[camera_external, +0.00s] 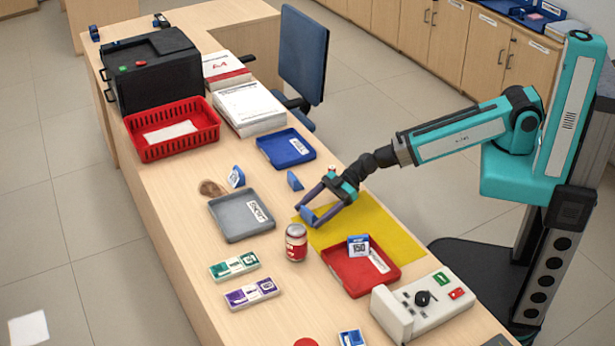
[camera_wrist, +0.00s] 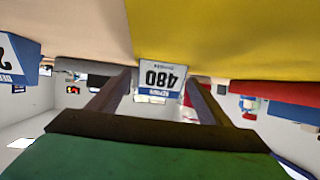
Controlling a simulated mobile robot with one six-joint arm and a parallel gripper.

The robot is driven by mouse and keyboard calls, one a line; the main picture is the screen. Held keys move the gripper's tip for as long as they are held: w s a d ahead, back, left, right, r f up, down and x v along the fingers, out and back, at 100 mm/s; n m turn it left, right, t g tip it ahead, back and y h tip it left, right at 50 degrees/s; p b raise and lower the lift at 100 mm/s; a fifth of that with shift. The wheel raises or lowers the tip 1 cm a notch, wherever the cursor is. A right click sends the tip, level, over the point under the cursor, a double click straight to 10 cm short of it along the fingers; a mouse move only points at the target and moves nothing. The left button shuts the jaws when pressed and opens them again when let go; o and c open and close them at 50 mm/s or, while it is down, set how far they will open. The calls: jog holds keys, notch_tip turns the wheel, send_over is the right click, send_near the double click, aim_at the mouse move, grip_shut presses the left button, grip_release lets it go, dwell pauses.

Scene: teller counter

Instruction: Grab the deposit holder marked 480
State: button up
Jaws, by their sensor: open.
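The deposit holder marked 480 (camera_wrist: 162,76) shows upside down in the wrist view, white and blue, between the two finger tips. In the external view a small blue holder (camera_external: 307,215) stands at my finger tips, at the left edge of the yellow mat (camera_external: 385,232); its number is turned away. My gripper (camera_external: 317,210) is open and low over the counter, its fingers on either side of this holder. It also shows in the wrist view (camera_wrist: 155,95). I cannot tell whether a finger touches the holder.
A holder marked 150 (camera_external: 358,245) stands in the red tray (camera_external: 345,282). Other blue holders stand behind my gripper (camera_external: 295,181) and by the grey tray (camera_external: 236,177). A red can (camera_external: 296,243) stands close in front of my gripper. A blue tray (camera_external: 285,148) lies behind.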

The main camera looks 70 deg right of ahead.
jog(key=shift+w+a+f, duration=0.2)
jog(key=shift+w+a, duration=0.05)
jog(key=shift+a, duration=0.05)
jog(key=shift+c, duration=0.2)
jog(key=c, duration=1.1)
